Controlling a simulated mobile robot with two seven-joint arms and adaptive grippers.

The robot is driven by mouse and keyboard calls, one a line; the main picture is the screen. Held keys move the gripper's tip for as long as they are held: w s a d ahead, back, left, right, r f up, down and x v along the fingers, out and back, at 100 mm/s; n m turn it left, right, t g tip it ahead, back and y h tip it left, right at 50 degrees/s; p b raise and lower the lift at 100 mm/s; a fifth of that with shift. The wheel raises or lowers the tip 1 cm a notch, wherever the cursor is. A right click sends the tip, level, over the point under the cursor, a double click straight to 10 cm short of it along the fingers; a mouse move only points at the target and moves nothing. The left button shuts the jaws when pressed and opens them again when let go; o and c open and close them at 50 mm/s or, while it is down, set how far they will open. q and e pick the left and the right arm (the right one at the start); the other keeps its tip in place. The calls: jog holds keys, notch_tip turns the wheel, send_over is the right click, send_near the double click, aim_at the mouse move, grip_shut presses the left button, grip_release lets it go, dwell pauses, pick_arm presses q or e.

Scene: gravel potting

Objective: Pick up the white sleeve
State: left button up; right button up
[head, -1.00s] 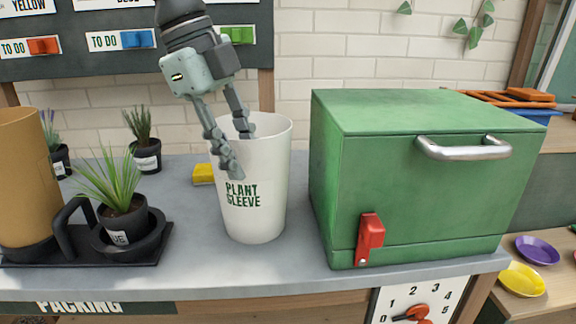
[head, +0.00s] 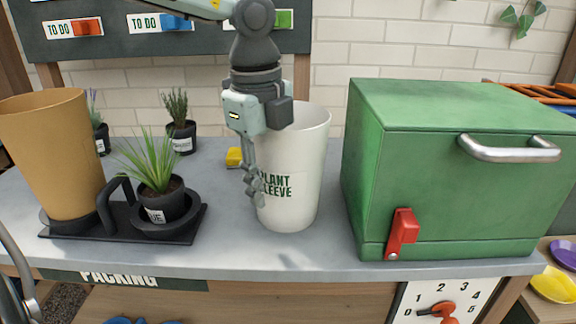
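The white sleeve (head: 299,165) is a tall open cup marked "PLANT SLEEVE", standing upright on the grey bench beside the green box. My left gripper (head: 254,190) points down at the sleeve's left side, with its palm near rim height. Its visible finger overlaps the left edge of the sleeve and part of the lettering. The fingers are seen nearly edge-on, so I cannot tell whether they are open, or touching the sleeve. My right gripper is not in view.
The green box (head: 450,185) with a red latch (head: 402,233) stands close right. A black tray (head: 115,228) at left holds a tan sleeve (head: 55,150) and a potted plant (head: 160,190). A yellow block (head: 234,156) lies behind the gripper. The bench front is clear.

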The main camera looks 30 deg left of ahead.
pick_arm(q)
jog(key=shift+f, duration=0.25)
grip_shut()
jog(key=shift+r, duration=0.15)
